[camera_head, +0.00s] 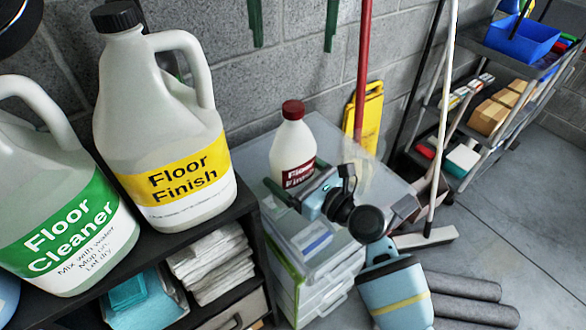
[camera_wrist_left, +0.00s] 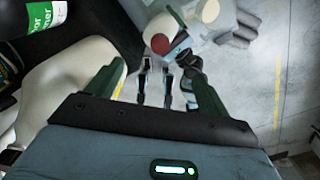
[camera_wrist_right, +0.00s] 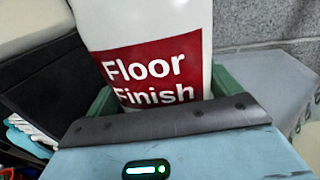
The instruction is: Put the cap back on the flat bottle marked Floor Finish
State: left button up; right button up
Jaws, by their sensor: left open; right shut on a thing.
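The white bottle (camera_head: 290,150) with a dark red Floor Finish label stands upright over the pale drawer unit. A red cap (camera_head: 292,109) sits on its neck; I cannot tell how tightly. The cap also shows from above in the left wrist view (camera_wrist_left: 182,43). My right gripper (camera_wrist_right: 160,95) is shut on the bottle's lower body, below part of the label. My left gripper (camera_head: 292,24) is open and empty; its green fingers point down at the top of the head view, apart from the cap. They also show in the left wrist view (camera_wrist_left: 150,85).
A large jug (camera_head: 155,120) with a yellow Floor Finish label and black cap stands on a dark shelf at left. Beside it is a Floor Cleaner jug (camera_head: 60,200). The drawer unit (camera_head: 255,150) is beneath the bottle. A red pole (camera_head: 363,70) and yellow sign (camera_head: 368,120) stand behind.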

pick_arm(q)
jog(key=shift+r, duration=2.45)
pick_arm(e)
jog(key=o, duration=1.6)
jog(key=shift+o, duration=0.2)
pick_arm(q)
jog(key=shift+r, duration=0.3)
pick_arm(e)
jog(key=shift+v, duration=3.95)
